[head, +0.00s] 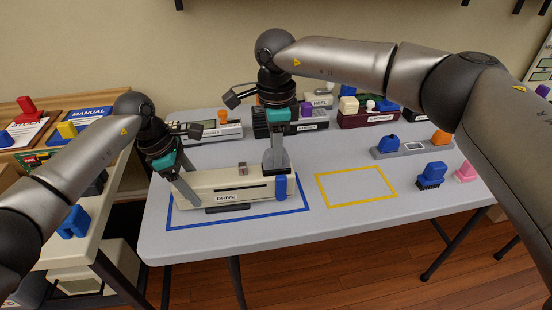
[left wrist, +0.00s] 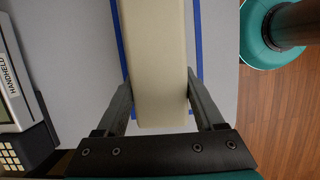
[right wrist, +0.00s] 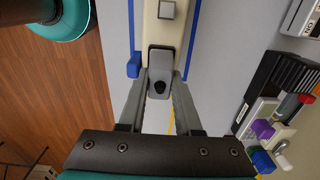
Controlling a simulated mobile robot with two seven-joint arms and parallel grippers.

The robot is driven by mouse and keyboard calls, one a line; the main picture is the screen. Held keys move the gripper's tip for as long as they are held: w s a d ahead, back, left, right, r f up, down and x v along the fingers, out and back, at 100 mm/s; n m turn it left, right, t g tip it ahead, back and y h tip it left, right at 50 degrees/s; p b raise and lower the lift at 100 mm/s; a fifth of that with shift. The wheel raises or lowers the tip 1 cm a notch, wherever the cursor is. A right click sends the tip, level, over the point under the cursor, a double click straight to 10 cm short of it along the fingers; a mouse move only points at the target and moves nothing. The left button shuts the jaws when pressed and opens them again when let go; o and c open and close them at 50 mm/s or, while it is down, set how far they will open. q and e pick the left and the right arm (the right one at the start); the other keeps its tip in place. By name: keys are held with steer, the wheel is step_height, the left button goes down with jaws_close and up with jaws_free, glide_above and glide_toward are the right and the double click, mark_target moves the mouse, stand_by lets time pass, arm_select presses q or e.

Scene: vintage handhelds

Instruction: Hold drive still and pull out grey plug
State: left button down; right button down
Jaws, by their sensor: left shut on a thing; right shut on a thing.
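The drive (head: 225,183), a long cream box with a "DRIVE" label, sits on the table inside a blue outline. My left gripper (head: 182,192) is shut on the drive's left end. In the left wrist view its fingers press on both sides of the cream casing (left wrist: 162,70). My right gripper (head: 275,168) is at the drive's right end. In the right wrist view its fingers are shut on the grey plug (right wrist: 160,62), which has a dark round spot and sits at the casing's end. In the head view my fingers mostly hide the plug.
A blue part (head: 281,189) is on the drive's front right. A yellow outline (head: 357,202) right of the drive is empty. Blue (head: 432,174) and pink (head: 466,171) pieces and a grey bar (head: 412,148) stand further right. Several devices line the table's back.

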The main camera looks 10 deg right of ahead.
arm_select(q)
steer(key=shift+s+a+f, duration=0.15)
steer(key=shift+f, duration=0.2)
arm_select(e)
steer(key=shift+r, duration=0.85)
steer(key=shift+r, duration=2.05)
steer(key=shift+r, duration=0.1)
steer(key=shift+r, duration=0.85)
arm_select(q)
steer(key=shift+c, duration=2.3)
jaws_free()
steer(key=o, duration=0.3)
steer(key=shift+o, duration=0.8)
steer(key=shift+r, duration=0.15)
